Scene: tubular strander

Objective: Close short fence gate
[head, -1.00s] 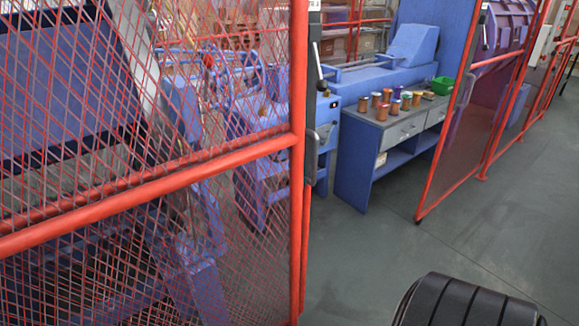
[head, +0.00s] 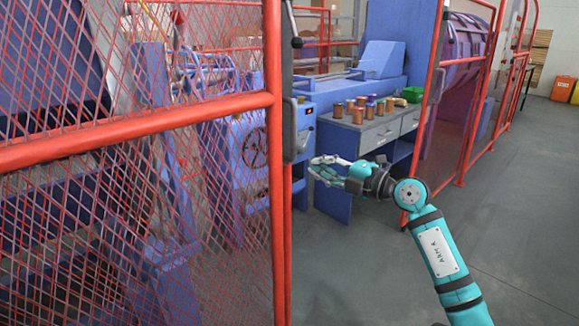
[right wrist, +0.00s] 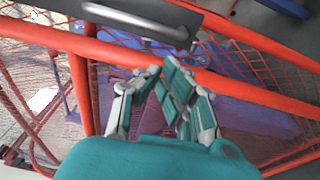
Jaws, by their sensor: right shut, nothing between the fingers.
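A red mesh gate panel (head: 140,125) fills the left of the head view, with a red upright at its right edge. A dark grey plate (head: 289,85) with a grey pull handle (head: 306,135) is at that edge. The handle also shows at the top of the right wrist view (right wrist: 140,20). My right gripper (head: 316,167) is just below and right of the handle in the head view, and is shut and empty. In the right wrist view its fingers (right wrist: 158,74) lie below the handle, apart from it in the picture. My left gripper is out of view.
Another red mesh panel (head: 424,130) stands to the right, with an opening between the two. A blue workbench (head: 362,145) with several spools and a green bin (head: 412,94) stands behind the opening. Blue machinery is behind the left mesh. Grey floor (head: 520,180) is clear at right.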

